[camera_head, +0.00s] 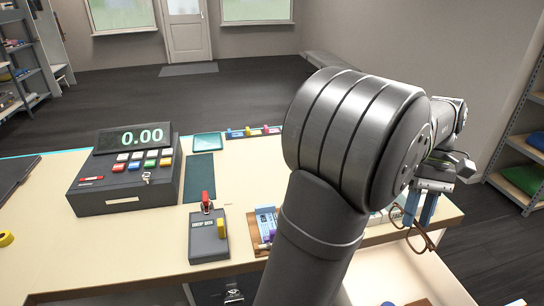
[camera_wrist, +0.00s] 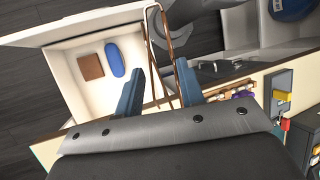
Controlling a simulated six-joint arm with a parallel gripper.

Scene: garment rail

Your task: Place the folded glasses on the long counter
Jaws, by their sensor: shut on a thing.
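The folded glasses (camera_head: 418,238) have a thin brown frame and hang from my gripper (camera_head: 424,208) at the counter's right end. The wrist view shows the glasses (camera_wrist: 178,50) as thin brown lines between and beyond the two blue fingers of my gripper (camera_wrist: 158,84). The gripper is shut on them; the exact contact is hard to see. The long counter (camera_head: 120,250) has a pale beige top. The glasses are beside its right edge, above an open drawer. My arm hides part of the counter's right half.
The open white drawer (camera_wrist: 90,100) holds a brown square (camera_wrist: 90,67) and a blue oval thing (camera_wrist: 115,60). A cash register (camera_head: 125,175), a grey box with a red lever (camera_head: 208,240) and a dark green mat (camera_head: 199,180) stand on the counter. The front left top is mostly bare.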

